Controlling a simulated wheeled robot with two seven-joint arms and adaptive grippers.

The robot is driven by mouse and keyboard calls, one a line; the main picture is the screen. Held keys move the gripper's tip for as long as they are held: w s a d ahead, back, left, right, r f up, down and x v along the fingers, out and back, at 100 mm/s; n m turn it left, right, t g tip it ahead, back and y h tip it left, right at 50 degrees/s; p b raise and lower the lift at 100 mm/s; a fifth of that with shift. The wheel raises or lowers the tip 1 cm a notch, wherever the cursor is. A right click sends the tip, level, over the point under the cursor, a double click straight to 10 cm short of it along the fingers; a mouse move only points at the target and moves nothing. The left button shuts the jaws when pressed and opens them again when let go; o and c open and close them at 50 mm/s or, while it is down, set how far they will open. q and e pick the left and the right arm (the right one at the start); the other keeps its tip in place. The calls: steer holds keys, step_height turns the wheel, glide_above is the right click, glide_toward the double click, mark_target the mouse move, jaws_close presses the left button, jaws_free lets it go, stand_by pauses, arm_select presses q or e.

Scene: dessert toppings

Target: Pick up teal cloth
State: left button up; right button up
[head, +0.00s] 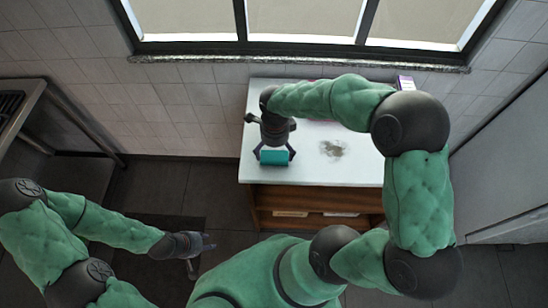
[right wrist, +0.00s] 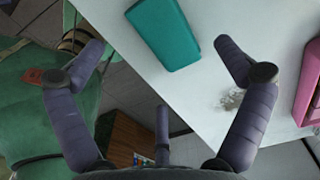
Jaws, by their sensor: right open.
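The teal cloth (head: 274,157) lies folded into a small block near the left front edge of the white counter. It also shows in the right wrist view (right wrist: 165,33), at the top middle, lying flat on the white surface. My right gripper (head: 274,151) is over the cloth with its fingers spread to either side. In the right wrist view its fingers (right wrist: 162,58) are wide apart with nothing between them, and the cloth lies beyond the tips. My left gripper (head: 202,256) hangs over the dark floor at lower left, away from the counter, fingers apart and empty.
The white counter (head: 315,173) has a greyish-brown smudge (head: 333,149) right of the cloth. A pink object (right wrist: 308,92) is at the right edge of the wrist view. A purple-and-white box (head: 405,83) stands at the back, partly behind my right arm.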

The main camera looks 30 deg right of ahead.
mark_target(274, 159)
steer(key=shift+f+b, duration=0.65)
steer(key=shift+f, duration=1.95)
steer(key=shift+a, duration=0.1)
steer(key=c, duration=1.1)
